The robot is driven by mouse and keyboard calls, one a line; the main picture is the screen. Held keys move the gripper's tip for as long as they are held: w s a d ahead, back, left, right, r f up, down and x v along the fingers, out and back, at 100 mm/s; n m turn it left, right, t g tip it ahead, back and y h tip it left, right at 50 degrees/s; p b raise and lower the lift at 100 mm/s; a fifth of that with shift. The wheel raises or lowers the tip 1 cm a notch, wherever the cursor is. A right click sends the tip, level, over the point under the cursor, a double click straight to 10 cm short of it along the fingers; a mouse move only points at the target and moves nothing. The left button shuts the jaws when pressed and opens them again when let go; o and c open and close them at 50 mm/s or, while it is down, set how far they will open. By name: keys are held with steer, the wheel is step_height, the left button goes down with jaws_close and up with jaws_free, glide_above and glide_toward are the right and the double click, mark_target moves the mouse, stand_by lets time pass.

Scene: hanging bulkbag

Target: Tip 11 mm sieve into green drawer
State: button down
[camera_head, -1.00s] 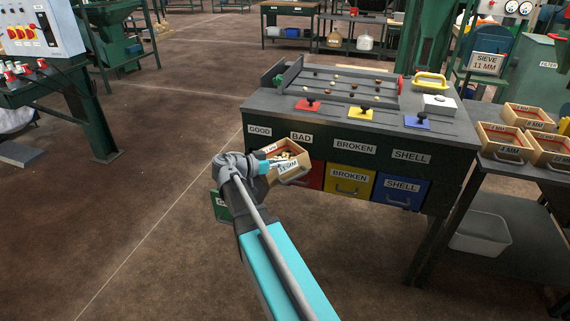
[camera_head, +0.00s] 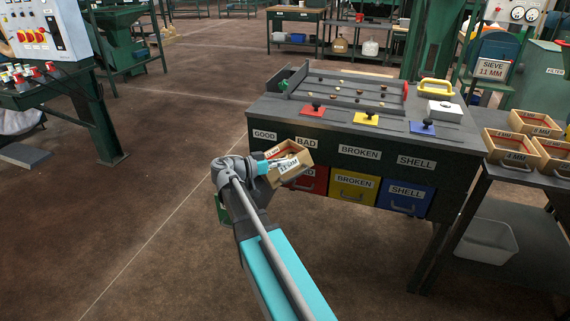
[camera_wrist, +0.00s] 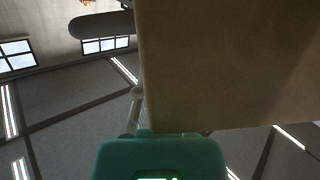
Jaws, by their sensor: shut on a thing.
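The 11 mm sieve (camera_head: 292,168) is a small wooden box with an "11 MM" label, held in front of the bench. My gripper (camera_head: 268,167) is shut on it from the left. The sieve is tilted, and some contents show inside it. In the wrist view the sieve's plain side (camera_wrist: 235,65) fills the upper right. The green drawer (camera_head: 222,208) shows only as a sliver behind my arm, below and left of the sieve. My arm hides most of it, and I cannot tell how far it is open.
The sorting bench (camera_head: 370,135) carries red, yellow and blue gates and nuts on its top. Red (camera_head: 312,180), yellow (camera_head: 353,187) and blue (camera_head: 404,197) drawers are in its front. Other sieves (camera_head: 510,150) stand on the right table.

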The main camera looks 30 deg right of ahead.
steer(key=shift+w+a+r+n+h, duration=0.35)
steer(key=shift+w+r+n+h, duration=0.15)
steer(key=shift+r, duration=0.2)
steer(key=shift+w+r, duration=0.1)
steer(key=shift+w, duration=0.05)
steer(key=shift+w+a+r+n+h+b, duration=0.15)
steer(key=shift+w+r+n+h+b, duration=0.05)
steer(key=shift+n+h+b, duration=0.15)
steer(key=shift+w+a+r+n+h+b, duration=0.3)
steer(key=shift+w+r+n+h+b, duration=0.2)
steer(key=shift+w+r+n+h, duration=0.2)
steer(key=shift+w+a+r+n+h+b, duration=0.15)
steer(key=shift+w+a+n+h+b, duration=0.05)
steer(key=shift+w+n+h+b, duration=0.2)
steer(key=shift+w+a+r+n+h+b, duration=0.2)
steer(key=shift+w+a+n+h+b, duration=0.15)
steer(key=shift+n+h, duration=0.1)
steer(key=shift+w+a+r+n+h+b, duration=0.25)
steer(key=shift+w+n+h+b, duration=0.1)
steer(key=shift+n, duration=0.15)
steer(key=shift+w+a+f+n+t+h+b, duration=0.1)
steer(key=shift+w+a+n+t+h+b, duration=0.45)
steer(key=shift+w+n+b, duration=0.2)
steer(key=shift+w+a+n+t+h+b, duration=0.45)
steer(key=shift+n+t+b, duration=0.2)
steer(key=shift+n, duration=0.2)
